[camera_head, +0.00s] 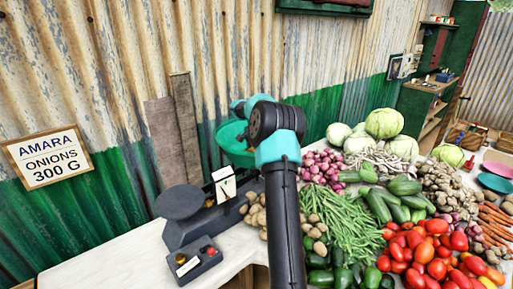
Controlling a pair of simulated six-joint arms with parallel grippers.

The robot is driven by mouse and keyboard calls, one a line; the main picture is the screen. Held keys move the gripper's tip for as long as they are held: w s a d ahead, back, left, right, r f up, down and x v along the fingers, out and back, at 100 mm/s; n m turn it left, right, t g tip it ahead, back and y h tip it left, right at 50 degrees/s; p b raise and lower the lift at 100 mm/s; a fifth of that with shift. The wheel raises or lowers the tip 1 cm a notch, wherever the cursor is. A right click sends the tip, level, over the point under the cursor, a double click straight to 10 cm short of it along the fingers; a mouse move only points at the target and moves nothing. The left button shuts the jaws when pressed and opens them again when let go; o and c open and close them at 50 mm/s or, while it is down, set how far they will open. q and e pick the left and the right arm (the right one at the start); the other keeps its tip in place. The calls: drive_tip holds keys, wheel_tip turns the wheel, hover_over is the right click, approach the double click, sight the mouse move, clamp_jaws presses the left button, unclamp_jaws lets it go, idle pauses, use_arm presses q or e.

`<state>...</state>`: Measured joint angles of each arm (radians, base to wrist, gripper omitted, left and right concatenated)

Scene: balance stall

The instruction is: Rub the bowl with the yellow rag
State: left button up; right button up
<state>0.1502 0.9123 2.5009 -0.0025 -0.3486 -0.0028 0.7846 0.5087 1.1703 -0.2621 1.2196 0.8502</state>
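A green bowl (229,140) shows at the centre, behind the elbow of one of my arms, which hides its right side. This dark arm rises from the bottom edge, and its teal and black joints stand in front of the bowl. I cannot tell from this view which arm it is. No gripper fingers show, so I cannot tell whether a gripper touches the bowl. I see no yellow rag in this view.
A dark balance (192,230) with a round pan stands on the pale counter (110,262). A small box with buttons (194,261) is in front. Potatoes, onions, beans, cucumbers and tomatoes (425,250) fill the right. A sign (47,158) reads "AMARA ONIONS 300 G".

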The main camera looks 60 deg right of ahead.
drive_tip(key=shift+f, duration=0.4)
drive_tip(key=shift+s+d+r, duration=0.1)
drive_tip(key=shift+s+d, duration=0.2)
drive_tip(key=shift+d, duration=0.45)
drive_tip(key=shift+s+d+f, duration=0.1)
drive_tip(key=shift+s+d, duration=0.25)
drive_tip(key=shift+d, duration=0.45)
drive_tip(key=shift+s+d+r, duration=0.1)
drive_tip(key=shift+s+d, duration=0.2)
drive_tip(key=shift+d, duration=0.45)
drive_tip(key=shift+a+f, duration=0.1)
drive_tip(key=shift+f, duration=0.1)
drive_tip(key=shift+w+a+r, duration=0.1)
drive_tip(key=shift+w+a, duration=0.2)
drive_tip(key=shift+a, duration=0.45)
drive_tip(key=shift+w+a, duration=0.35)
drive_tip(key=shift+a, duration=0.4)
drive_tip(key=shift+w+a+r, duration=0.1)
drive_tip(key=shift+w+a, duration=0.2)
drive_tip(key=shift+a, duration=0.45)
drive_tip(key=shift+w, duration=0.1)
drive_tip(key=shift+w+d+f, duration=0.15)
drive_tip(key=shift+w+d, duration=0.1)
drive_tip(key=shift+w, duration=0.3)
drive_tip(key=shift+w+d+f, duration=0.1)
drive_tip(key=shift+w+d, duration=0.1)
drive_tip(key=shift+w, duration=0.3)
